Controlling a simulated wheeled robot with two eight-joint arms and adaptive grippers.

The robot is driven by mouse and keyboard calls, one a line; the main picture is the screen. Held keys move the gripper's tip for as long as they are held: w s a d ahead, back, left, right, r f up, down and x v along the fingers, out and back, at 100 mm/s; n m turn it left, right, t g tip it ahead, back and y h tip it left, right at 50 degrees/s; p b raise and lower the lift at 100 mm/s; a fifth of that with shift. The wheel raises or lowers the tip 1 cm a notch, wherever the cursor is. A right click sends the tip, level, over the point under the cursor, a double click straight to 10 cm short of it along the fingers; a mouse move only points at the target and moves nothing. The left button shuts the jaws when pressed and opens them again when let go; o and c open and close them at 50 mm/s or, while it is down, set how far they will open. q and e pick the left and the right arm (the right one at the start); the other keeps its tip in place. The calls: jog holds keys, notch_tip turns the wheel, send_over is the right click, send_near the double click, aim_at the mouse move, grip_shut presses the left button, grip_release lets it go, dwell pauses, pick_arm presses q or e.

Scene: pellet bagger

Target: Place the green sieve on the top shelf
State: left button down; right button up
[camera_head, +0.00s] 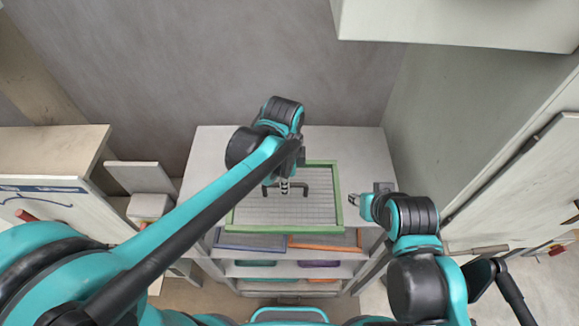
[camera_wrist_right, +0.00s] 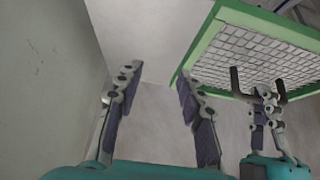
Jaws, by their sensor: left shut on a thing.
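The green sieve (camera_head: 337,180) has a green rectangular frame, a grey mesh and a dark handle. In the head view it is over the pale top of the shelf unit (camera_head: 215,150); I cannot tell whether it touches. My left gripper (camera_head: 284,188) is shut on the sieve's handle. The sieve (camera_wrist_right: 207,42) and my left gripper (camera_wrist_right: 268,100) also show at the right of the right wrist view. My right gripper (camera_head: 353,200) is beside the sieve's right edge. Its fingers (camera_wrist_right: 158,82) stand apart with nothing between them in the right wrist view.
Lower shelves hold a blue-framed sieve (camera_head: 250,242), an orange-framed one (camera_head: 325,243), and green and purple (camera_head: 318,264) items. A grey wall stands behind the unit. A white cabinet (camera_head: 45,155) is at left. A pale box (camera_head: 460,22) overhangs at upper right.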

pick_arm(q)
jog(key=w+f, duration=0.1)
jog(key=w+f+b, duration=0.2)
jog(key=shift+w+d, duration=0.3)
jog(key=w+f, duration=0.1)
jog(key=w, duration=0.1)
jog(key=w+b, duration=0.1)
jog(key=w, duration=0.1)
jog(key=w+f, duration=0.1)
jog(key=shift+w+d+f, duration=0.25)
jog(key=shift+w+f, duration=0.1)
jog(key=shift+w, duration=0.2)
jog(key=shift+f+b, duration=0.2)
jog(key=shift+b, duration=0.2)
jog(key=f+b, duration=0.2)
jog(key=f, duration=0.1)
jog(key=shift+s+f, duration=0.25)
jog(key=shift+s, duration=0.1)
jog(key=shift+w+f, duration=0.1)
jog(key=shift+w, duration=0.15)
jog(key=shift+s+f, duration=0.1)
jog(key=shift+s, duration=0.15)
jog(key=c, duration=1.6)
grip_release()
jog(key=shift+w, duration=0.15)
